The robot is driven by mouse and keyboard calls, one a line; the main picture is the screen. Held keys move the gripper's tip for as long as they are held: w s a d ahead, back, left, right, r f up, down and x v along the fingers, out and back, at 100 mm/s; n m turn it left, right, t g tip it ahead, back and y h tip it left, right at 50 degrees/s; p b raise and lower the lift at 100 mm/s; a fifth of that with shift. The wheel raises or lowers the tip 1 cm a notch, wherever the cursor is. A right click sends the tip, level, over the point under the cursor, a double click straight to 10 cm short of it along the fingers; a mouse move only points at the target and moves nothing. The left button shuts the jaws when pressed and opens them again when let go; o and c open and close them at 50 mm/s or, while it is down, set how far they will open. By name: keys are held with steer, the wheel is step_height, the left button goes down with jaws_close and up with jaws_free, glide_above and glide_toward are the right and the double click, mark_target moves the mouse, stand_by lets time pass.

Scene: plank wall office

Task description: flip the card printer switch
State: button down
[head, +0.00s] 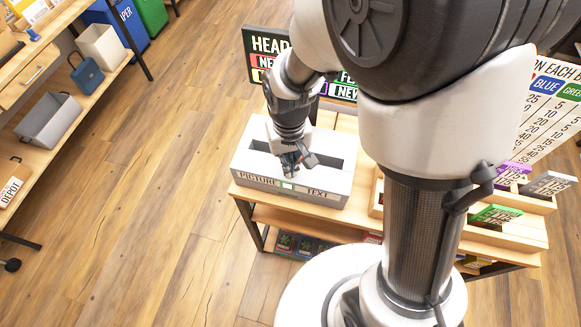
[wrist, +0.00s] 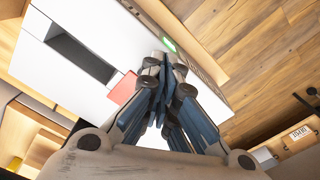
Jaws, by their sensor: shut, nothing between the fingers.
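The card printer (head: 335,172) is a light box on a wooden table, with dark slots in its top and the words PICTURE and TEXT on its front. It also shows in the wrist view (wrist: 32,62). A flat red square (wrist: 122,88) lies on the printer's top beside my fingers. My gripper (head: 291,168) is shut and empty, pointing down at the printer's front edge. Its fingers hide part of the top there, and I cannot tell the switch's position or whether I touch it.
A wooden holder with upright cards (head: 497,214) stands right of the printer. Signs (head: 262,48) stand behind. A shelf with a grey bin (head: 48,118) is at the left. The floor (head: 150,190) between is clear.

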steer(key=shift+f+b, duration=0.75)
steer(key=shift+f, duration=0.3)
steer(key=shift+r, duration=0.1)
stand_by(0.3)
step_height(320, 180, up, 7)
steer(key=p, duration=0.6)
stand_by(0.6)
steer(key=s+d+r+t, duration=0.1)
steer(key=s+d+r, duration=0.2)
steer(key=r, duration=0.3)
steer(key=s+d+r+m+t, duration=0.1)
steer(key=s+d+r+t, duration=0.1)
steer(key=s+d+r, duration=0.2)
steer(key=s+d+r+m+t, duration=0.1)
steer(key=s+d+r, duration=0.3)
steer(key=r, duration=0.5)
steer(key=shift+s+r+t, duration=0.3)
steer(key=shift+s+r, duration=0.1)
steer(key=shift+s, duration=0.85)
